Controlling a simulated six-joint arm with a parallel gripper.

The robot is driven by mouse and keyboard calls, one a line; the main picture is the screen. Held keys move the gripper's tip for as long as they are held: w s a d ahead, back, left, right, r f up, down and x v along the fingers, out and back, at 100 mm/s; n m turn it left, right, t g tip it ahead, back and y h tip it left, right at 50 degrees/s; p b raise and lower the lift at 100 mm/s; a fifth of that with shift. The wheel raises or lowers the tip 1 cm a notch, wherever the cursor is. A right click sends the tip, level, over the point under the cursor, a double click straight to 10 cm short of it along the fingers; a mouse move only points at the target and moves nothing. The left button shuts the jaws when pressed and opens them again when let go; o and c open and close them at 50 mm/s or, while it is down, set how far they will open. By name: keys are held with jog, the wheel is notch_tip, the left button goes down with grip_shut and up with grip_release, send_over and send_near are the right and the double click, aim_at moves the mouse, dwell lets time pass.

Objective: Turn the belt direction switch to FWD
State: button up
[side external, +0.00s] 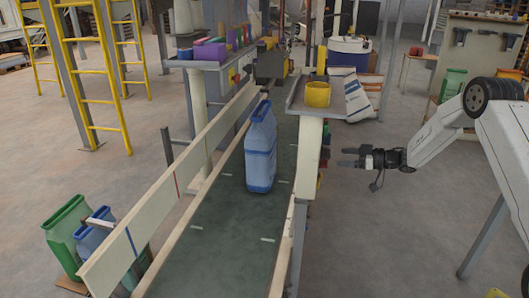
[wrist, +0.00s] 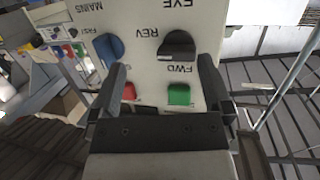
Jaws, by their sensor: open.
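The belt direction switch is a black knob (wrist: 177,43) on a pale control panel (wrist: 138,60) in the wrist view. REV is printed to its left and FWD just below it. A small light mark shows on its lower left side; I cannot tell for sure which label it points to. My gripper (wrist: 162,72) is open and empty, its fingers on either side of the panel's lower middle, with the black knob above and between them. In the side view my gripper (side external: 340,157) is right of the conveyor, apart from it; the panel's face is hidden there.
A blue knob (wrist: 108,48) sits left of the black one. A red button (wrist: 128,92) and a green button (wrist: 179,94) are below, between my fingers. A blue jug (side external: 261,150) stands on the conveyor belt (side external: 220,235). The floor beneath my gripper is clear.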

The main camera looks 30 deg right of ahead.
aim_at(325, 153)
jog(key=y, duration=0.1)
jog(key=s+d+n+y, duration=0.1)
jog(key=s+n+y, duration=0.1)
jog(key=y, duration=0.1)
jog(key=shift+s+d+r+g, duration=0.15)
jog(key=shift+d+r+g, duration=0.15)
jog(key=shift+r, duration=0.05)
jog(key=shift+x, duration=3.9)
jog(key=c, duration=1.2)
jog(key=shift+c, duration=0.2)
